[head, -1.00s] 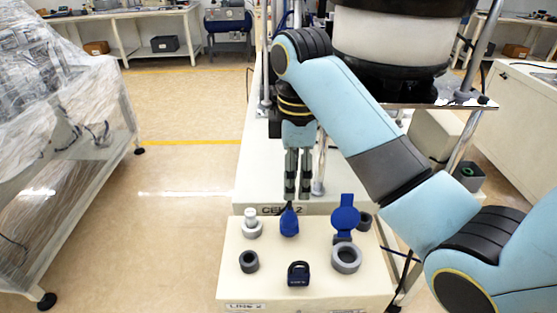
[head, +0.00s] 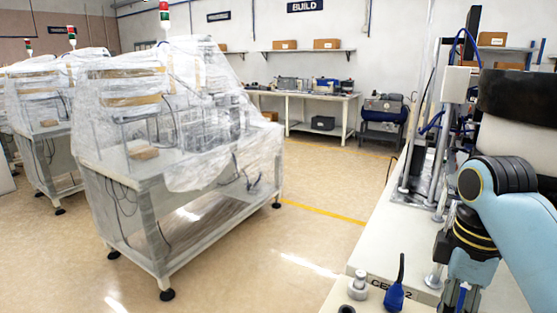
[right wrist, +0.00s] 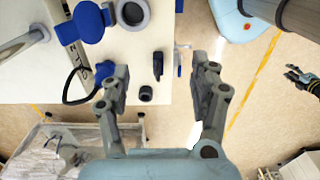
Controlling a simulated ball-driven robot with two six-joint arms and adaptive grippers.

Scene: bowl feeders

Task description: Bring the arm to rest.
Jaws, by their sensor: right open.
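My right gripper (right wrist: 160,82) is open and empty in the right wrist view, its two dark fingers well apart. It hangs over the edge of the pale workbench (right wrist: 125,55) and the floor. In the head view its arm stands at the right edge and its fingertips are cut off below. My left gripper (right wrist: 298,78) seems to be the small dark one at the right edge of the right wrist view; it is away from the parts, and its jaw state is unclear.
On the bench are a blue flap part (right wrist: 82,22), a grey ring (right wrist: 132,13), a black part (right wrist: 158,65), a small dark ring (right wrist: 146,94) and a blue tool (head: 393,296). A film-wrapped machine table (head: 180,150) stands left. The floor (head: 320,240) between is clear.

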